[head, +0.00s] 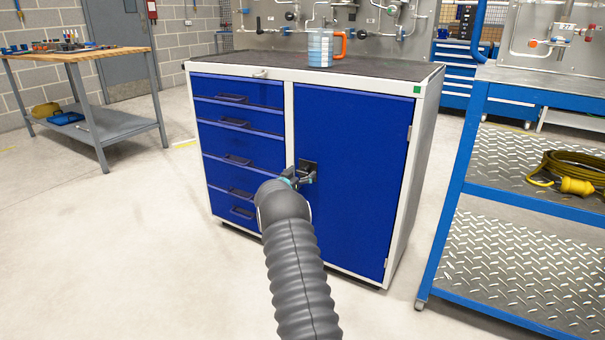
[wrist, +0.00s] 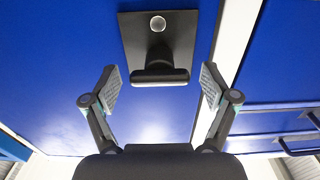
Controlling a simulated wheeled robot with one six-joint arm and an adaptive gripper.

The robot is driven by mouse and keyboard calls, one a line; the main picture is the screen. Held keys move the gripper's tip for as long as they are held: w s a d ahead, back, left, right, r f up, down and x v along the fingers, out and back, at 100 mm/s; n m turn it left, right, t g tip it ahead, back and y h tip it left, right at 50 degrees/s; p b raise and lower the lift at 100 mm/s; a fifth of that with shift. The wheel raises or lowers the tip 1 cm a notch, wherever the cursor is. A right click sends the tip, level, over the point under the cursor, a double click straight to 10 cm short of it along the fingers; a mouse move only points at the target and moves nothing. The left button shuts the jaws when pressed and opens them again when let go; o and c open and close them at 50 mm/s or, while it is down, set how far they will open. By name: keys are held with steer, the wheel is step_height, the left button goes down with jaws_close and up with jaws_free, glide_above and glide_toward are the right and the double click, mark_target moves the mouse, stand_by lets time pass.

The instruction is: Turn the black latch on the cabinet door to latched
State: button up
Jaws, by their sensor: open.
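The cabinet door (head: 353,165) is blue and looks closed in its light frame. The black latch (head: 309,167) sits at the door's left edge in the head view, partly hidden by my gripper (head: 298,178). In the wrist view the latch (wrist: 159,68) is a black plate with a round silver lock and a thick handle lying crosswise. My gripper (wrist: 161,84) is open, with one finger on each side of the handle's ends. Gaps show between the pads and the handle, and nothing is held. The depth between fingertips and handle is hard to judge.
Blue drawers (head: 238,130) with dark handles stand left of the door. A measuring jug (head: 320,48) with an orange handle stands on the cabinet top (head: 400,75). A blue-framed bench (head: 530,200) stands close on the right. Open floor (head: 130,250) lies to the left.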

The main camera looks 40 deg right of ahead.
steer(key=shift+d, duration=0.15)
steer(key=c, duration=1.2)
steer(key=shift+o, duration=0.2)
steer(key=shift+w, duration=0.1)
